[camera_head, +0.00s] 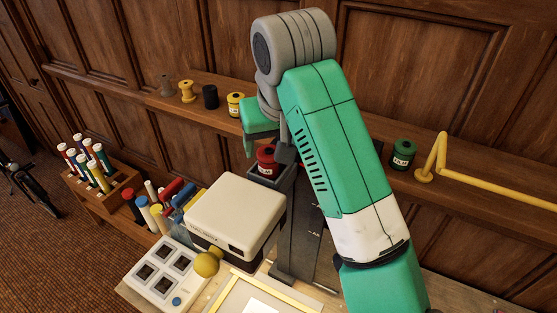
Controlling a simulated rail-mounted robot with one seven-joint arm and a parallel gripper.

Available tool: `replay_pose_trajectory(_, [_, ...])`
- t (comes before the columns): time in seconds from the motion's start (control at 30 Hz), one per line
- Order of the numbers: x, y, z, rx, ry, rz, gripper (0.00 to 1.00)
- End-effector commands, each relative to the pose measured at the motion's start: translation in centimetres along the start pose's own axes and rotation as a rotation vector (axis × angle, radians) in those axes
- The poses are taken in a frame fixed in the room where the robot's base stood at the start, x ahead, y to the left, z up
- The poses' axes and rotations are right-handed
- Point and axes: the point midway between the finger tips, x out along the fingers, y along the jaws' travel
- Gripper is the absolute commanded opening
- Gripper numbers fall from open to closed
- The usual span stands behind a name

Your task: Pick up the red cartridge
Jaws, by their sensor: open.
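The red cartridge (266,161) is a small red cylinder with a dark top and a pale label. It stands upright in or on a dark square holder (262,179) behind the cream box. My gripper (267,153) is pointed down over it and open. One finger shows at the left of the cartridge's top and a dark finger at its right. Whether either finger touches it cannot be told. My arm hides what lies just to the right of the cartridge.
A cream box (237,212) with a yellow knob (207,263) stands close in front. A wall shelf holds a yellow cartridge (236,105), a black spool (210,97) and a green cartridge (403,153). A yellow jointed lamp arm (492,184) is at the right.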

Motion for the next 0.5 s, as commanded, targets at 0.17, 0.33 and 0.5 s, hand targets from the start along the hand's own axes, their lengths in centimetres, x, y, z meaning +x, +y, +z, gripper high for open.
replay_pose_trajectory(0.17, [1.1, 0.0, -0.1, 0.0, 0.0, 0.0, 0.68])
replay_pose_trajectory(0.33, [4.1, -0.3, -0.2, 0.0, 0.0, -0.001, 0.68])
replay_pose_trajectory(0.5, [5.9, -0.3, -0.1, 0.0, 0.002, -0.001, 0.68])
